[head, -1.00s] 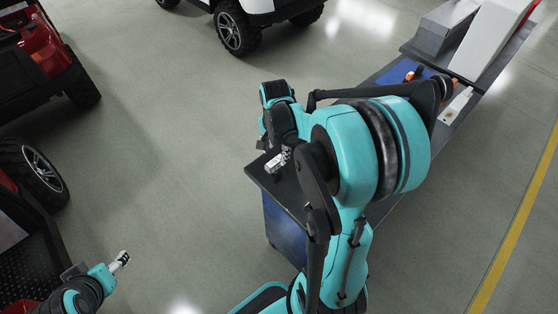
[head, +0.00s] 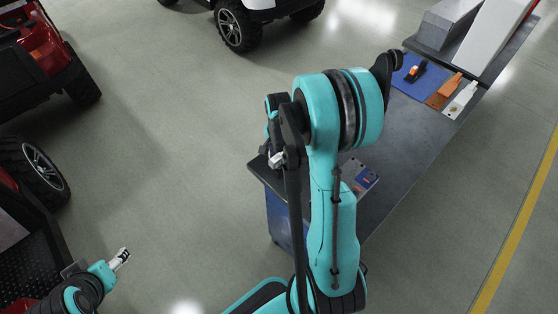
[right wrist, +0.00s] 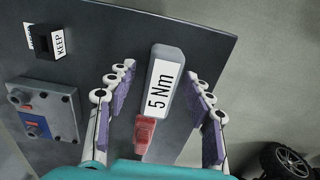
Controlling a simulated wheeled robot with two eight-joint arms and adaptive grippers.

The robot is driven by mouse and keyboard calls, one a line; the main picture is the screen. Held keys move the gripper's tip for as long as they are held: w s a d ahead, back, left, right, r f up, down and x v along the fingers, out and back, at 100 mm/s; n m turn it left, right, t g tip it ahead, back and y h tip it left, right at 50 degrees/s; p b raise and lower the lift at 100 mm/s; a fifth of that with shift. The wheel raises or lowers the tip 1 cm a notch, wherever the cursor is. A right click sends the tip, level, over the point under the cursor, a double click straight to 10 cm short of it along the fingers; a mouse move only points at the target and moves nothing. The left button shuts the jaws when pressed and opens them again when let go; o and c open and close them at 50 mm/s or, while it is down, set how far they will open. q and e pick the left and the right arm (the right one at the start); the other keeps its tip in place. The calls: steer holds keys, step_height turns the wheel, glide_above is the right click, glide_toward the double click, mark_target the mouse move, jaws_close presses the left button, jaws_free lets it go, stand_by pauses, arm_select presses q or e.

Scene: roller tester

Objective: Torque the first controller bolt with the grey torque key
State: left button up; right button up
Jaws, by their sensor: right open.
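The grey torque key (right wrist: 164,82), labelled 5 Nm and with a red end piece, lies on the dark cart top in the right wrist view. My right gripper (right wrist: 162,78) is open, with its fingers on either side of the key and gaps between. In the head view my right gripper (head: 276,158) is over the cart's near left corner, and my arm hides the key. The controller (right wrist: 45,112), a grey box with bolts and blue and red parts, lies left of the key; it also shows in the head view (head: 358,178). My left gripper (head: 121,258) is off over the floor, its fingers too small to judge.
A black KEEP block (right wrist: 50,42) stands beyond the controller. Vehicles (head: 235,28) stand behind and at left. The floor between is clear.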

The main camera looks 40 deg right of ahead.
jaws_close()
steer(key=shift+r, duration=0.1)
step_height(320, 180, up, 4)
steer(key=shift+f+p, duration=0.1)
steer(key=shift+p, duration=0.55)
steer(key=w+d+r+p, duration=0.1)
steer(key=d+r+p, duration=0.1)
steer(key=d+r, duration=0.5)
steer(key=d, duration=0.4)
steer(key=shift+w+d, duration=0.25)
steer(key=shift+d, duration=0.1)
